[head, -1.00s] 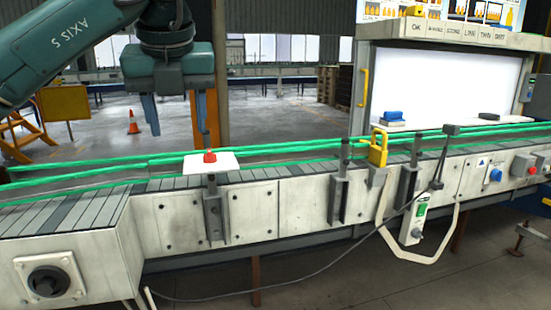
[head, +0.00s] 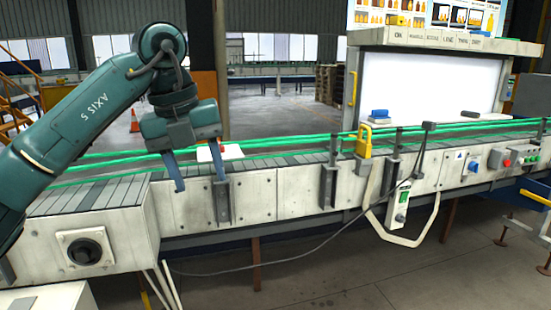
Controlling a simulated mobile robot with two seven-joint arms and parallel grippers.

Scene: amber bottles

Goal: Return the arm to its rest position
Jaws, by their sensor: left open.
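My left arm comes in from the left, bent at the elbow. Its left gripper (head: 198,180) hangs with two blue fingers pointing down, spread apart with nothing between them. It shows in front of the conveyor's near side panels, left of the white plate (head: 220,152), part of which it hides. My right gripper is not in the head view.
The conveyor (head: 300,190) with green guide rails runs across the view. A yellow padlock-like piece (head: 363,140) and a control box (head: 400,205) with a cable sit on its front. A lit inspection panel (head: 430,88) stands behind. An orange cone (head: 134,122) stands on the floor behind.

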